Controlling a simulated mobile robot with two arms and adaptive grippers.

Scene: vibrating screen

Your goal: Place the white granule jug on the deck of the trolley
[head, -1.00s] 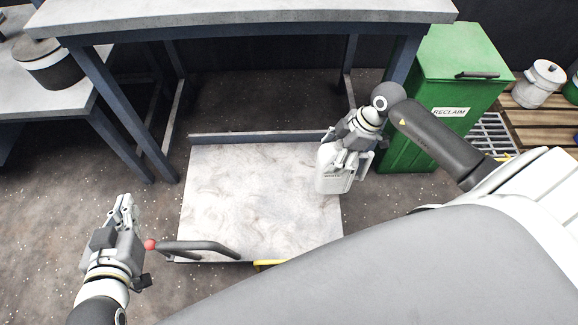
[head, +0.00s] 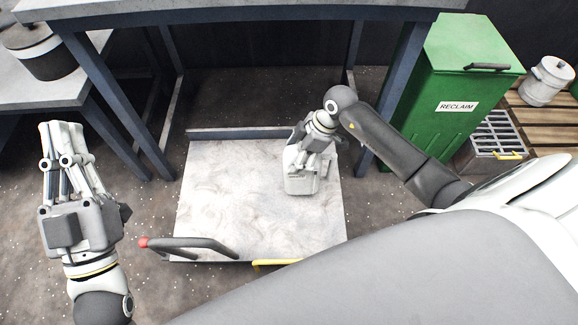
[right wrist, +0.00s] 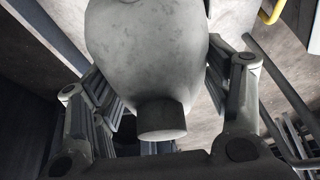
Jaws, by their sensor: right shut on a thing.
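The white granule jug (head: 301,185) is upright over the right part of the trolley's pale deck (head: 220,210). I cannot tell whether its base touches the deck. My right gripper (head: 312,152) is shut on the jug near its top, partly hiding it. In the right wrist view the jug (right wrist: 145,45) fills the space between the fingers, its round cap (right wrist: 161,119) towards the palm. My left gripper (head: 65,128) is raised at the left, apart from the trolley, with nothing visible in it; its finger gap is unclear.
The trolley's dark handle with a red end (head: 190,244) is at the deck's near left. A workbench (head: 250,14) stands behind and above the deck. A green RECLAIM bin (head: 440,120) is to the right. The deck's left and middle are clear.

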